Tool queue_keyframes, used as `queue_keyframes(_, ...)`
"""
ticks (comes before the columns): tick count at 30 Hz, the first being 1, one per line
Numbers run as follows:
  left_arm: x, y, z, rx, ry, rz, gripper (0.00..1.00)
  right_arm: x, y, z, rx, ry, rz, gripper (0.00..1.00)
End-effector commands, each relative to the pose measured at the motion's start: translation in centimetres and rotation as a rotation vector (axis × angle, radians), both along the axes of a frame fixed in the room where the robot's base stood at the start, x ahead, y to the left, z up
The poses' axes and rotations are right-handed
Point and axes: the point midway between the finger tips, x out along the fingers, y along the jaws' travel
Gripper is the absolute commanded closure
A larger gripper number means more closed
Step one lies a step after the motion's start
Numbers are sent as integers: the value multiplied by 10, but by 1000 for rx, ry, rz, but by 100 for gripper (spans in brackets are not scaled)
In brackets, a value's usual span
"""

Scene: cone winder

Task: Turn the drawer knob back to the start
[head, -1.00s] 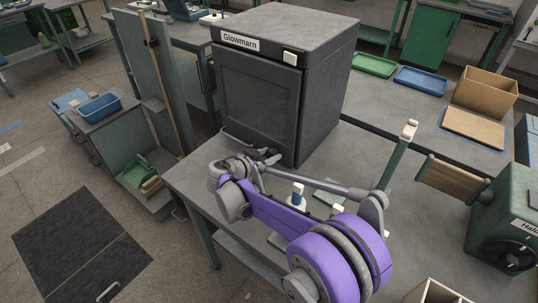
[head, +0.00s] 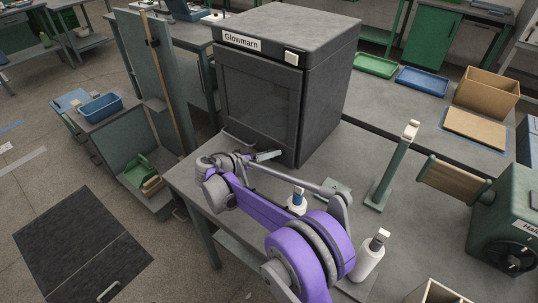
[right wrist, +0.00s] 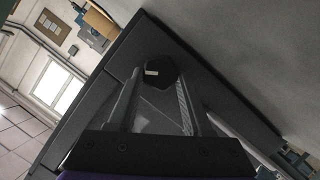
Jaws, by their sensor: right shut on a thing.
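A dark, faceted knob (right wrist: 156,71) with a short white mark on its face shows in the right wrist view, on a dark panel (right wrist: 215,95). My right gripper (right wrist: 160,82) has its two fingers on either side of the knob and is shut on it. In the head view my right gripper (head: 268,156) is at the lower front of the black Glowmarn cabinet (head: 262,97). The knob cannot be made out there. My left gripper is not in view.
A thin bar handle (head: 238,144) runs low on the cabinet front. A blue-and-white bottle (head: 297,201), a white bottle (head: 368,259) and a green post (head: 391,168) stand on the grey bench near my right arm. A green winder (head: 508,222) stands at right.

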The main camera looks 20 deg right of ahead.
Motion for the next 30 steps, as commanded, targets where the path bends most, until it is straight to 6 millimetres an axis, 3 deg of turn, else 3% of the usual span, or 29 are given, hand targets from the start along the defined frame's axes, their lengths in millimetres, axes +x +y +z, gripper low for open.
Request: queue_keyframes(30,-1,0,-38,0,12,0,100,4,4,-11,-531,681,0,100)
